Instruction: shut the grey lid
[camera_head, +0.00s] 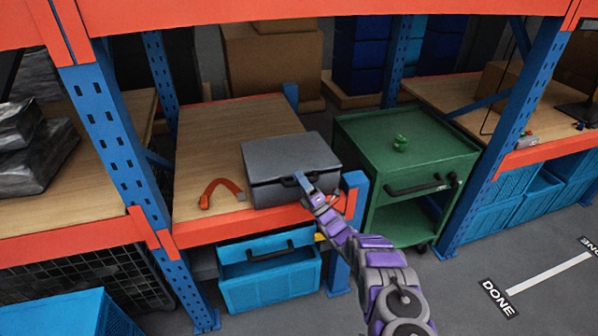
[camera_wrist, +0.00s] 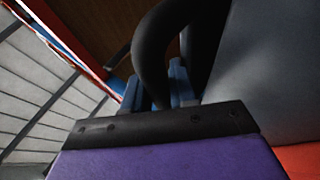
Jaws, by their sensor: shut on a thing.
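The grey lid (camera_head: 290,152) tops a grey case that sits at the front of the wooden shelf in the head view. It lies down over the case with a dark seam below its front edge; I cannot tell whether it is fully closed. My gripper (camera_head: 303,181) is at the case's front, shut on the black handle (camera_head: 288,182). In the wrist view the black handle (camera_wrist: 152,55) loops up between the blue fingers of my gripper (camera_wrist: 178,85), and a grey face of the case (camera_wrist: 275,75) fills the right side.
An orange hooked tool (camera_head: 218,189) lies left of the case. A green cart (camera_head: 420,150) with a small green object (camera_head: 400,143) stands to the right. A blue bin (camera_head: 268,280) sits below the shelf, and blue rack posts (camera_head: 115,125) flank it.

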